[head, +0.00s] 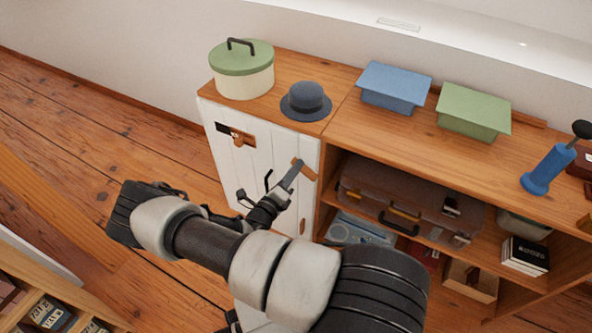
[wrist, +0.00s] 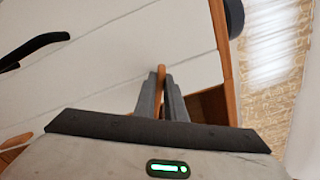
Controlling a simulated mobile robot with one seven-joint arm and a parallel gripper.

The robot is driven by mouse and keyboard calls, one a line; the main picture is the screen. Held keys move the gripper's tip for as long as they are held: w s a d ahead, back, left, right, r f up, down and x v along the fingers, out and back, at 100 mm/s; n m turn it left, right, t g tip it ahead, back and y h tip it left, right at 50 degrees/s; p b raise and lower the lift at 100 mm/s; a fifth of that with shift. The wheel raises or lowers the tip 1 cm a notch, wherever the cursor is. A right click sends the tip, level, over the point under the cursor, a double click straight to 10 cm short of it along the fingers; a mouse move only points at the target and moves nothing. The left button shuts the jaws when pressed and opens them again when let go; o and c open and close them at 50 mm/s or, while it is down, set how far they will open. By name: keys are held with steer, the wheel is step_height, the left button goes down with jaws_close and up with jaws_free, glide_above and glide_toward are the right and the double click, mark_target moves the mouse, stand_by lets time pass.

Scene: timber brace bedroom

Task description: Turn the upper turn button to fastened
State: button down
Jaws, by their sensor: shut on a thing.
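The upper turn button (head: 309,173) is a small brown wooden bar near the right edge of the white cabinet door (head: 260,165). In the head view it slants from upper left to lower right, partly covered by my gripper (head: 297,169). In the wrist view the button (wrist: 161,72) stands between the two grey fingertips of my gripper (wrist: 162,82), which is shut on it. The lower turn button (head: 302,226) sits further down the same door edge and looks upright. How far the upper button reaches over the frame is hidden.
A black door handle (head: 268,180) stands out left of my gripper; it also shows in the wrist view (wrist: 35,47). A dark plate with a wooden piece (head: 236,135) is at the door's upper left. A hat (head: 306,101) and round box (head: 242,72) stand on top. Open shelves hold a suitcase (head: 365,192).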

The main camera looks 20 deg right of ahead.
steer(key=n, duration=0.2)
steer(key=f+n+b, duration=0.1)
steer(key=n, duration=0.2)
steer(key=shift+a+f+n, duration=0.15)
steer(key=shift+n, duration=0.15)
stand_by(0.4)
steer(key=c, duration=1.8)
jaws_free()
steer(key=p+v, duration=0.1)
steer(key=v, duration=1.6)
steer(key=shift+s+a+p, duration=0.1)
steer(key=shift+a+p, duration=0.05)
steer(key=shift+p, duration=0.25)
